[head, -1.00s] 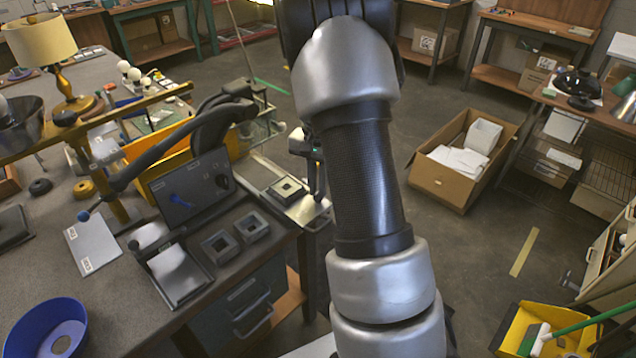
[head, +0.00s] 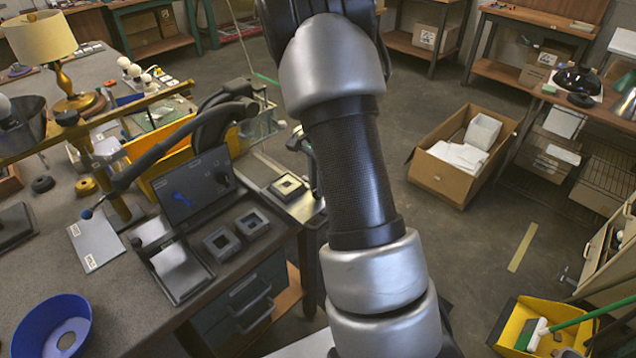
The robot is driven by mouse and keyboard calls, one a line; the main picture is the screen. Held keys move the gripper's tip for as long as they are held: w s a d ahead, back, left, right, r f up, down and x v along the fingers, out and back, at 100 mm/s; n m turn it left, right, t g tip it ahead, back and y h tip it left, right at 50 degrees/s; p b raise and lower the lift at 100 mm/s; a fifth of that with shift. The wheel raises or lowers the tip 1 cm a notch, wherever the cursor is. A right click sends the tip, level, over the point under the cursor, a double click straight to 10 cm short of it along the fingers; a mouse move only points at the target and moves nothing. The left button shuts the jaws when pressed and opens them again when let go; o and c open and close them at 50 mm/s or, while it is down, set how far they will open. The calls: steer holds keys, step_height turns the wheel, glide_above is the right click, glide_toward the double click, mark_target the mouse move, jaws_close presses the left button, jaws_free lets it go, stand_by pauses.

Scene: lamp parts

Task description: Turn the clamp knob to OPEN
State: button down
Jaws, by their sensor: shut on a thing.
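My gripper (head: 312,182) shows only in part, behind my arm, at the right side of the metal tray (head: 306,209) on the bench's corner. It is shut on what seems to be the clamp knob. The knob itself is hidden by the gripper and my arm, so its setting cannot be read.
A dark panel (head: 195,188) with a blue lever and two square grey blocks (head: 222,243) stand left of the tray. A yellow bin (head: 165,160) and a black curved arm (head: 170,140) are behind. An open cardboard box (head: 440,178) stands on the floor at right.

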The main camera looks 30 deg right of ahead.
steer(key=c, duration=1.8)
jaws_free()
steer(key=shift+r, duration=0.1)
step_height(320, 180, up, 17)
steer(key=p, duration=0.1)
steer(key=shift+r, duration=0.15)
